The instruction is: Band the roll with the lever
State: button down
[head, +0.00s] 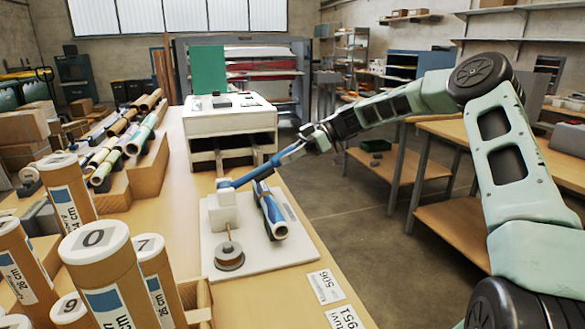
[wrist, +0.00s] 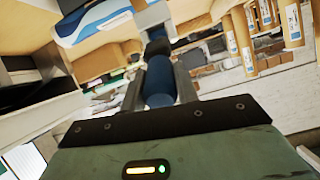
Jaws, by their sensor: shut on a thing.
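The lever (head: 252,171) is a blue bar that rises to the right from a white block (head: 222,209) on a pale base plate (head: 262,258). My gripper (head: 290,152) is shut on the lever's upper end. In the wrist view the blue lever grip (wrist: 160,82) lies between the two fingers. A roll (head: 270,212) with blue and white colouring lies on the plate, right of the block and below the lever. It also shows in the wrist view (wrist: 92,24). A grey spool (head: 229,257) sits on a spindle at the plate's front. I cannot tell whether a band is around the roll.
A white laminator-like machine (head: 230,118) stands behind the plate. Several numbered cardboard tubes (head: 98,262) stand at the front left. More rolls lie on a wooden rack (head: 150,172). Printed labels (head: 325,286) lie near the table's right edge. Open floor is to the right.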

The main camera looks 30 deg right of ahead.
jog(key=a+r+h+p, duration=0.1)
jog(key=a+r+h, duration=0.1)
jog(key=a+r+h+p, duration=0.1)
jog(key=a+r+p, duration=0.1)
jog(key=r, duration=0.1)
jog(key=w+a+r+g+h+p, duration=0.1)
jog(key=a+r+h+p, duration=0.1)
jog(key=r, duration=0.1)
jog(key=shift+w+r+h, duration=0.1)
jog(key=shift+r+h, duration=0.05)
jog(key=shift+h, duration=0.15)
jog(key=w+a+r+g+h+p, duration=0.1)
jog(key=w+a+r+h+p, duration=0.1)
jog(key=a+h+p, duration=0.5)
jog(key=shift+a+r+p, duration=0.45)
jog(key=shift+a+p, duration=1.45)
jog(key=shift+p, duration=0.45)
jog(key=shift+w, duration=0.1)
jog(key=c, duration=1.1)
grip_release()
jog(key=shift+o, duration=0.2)
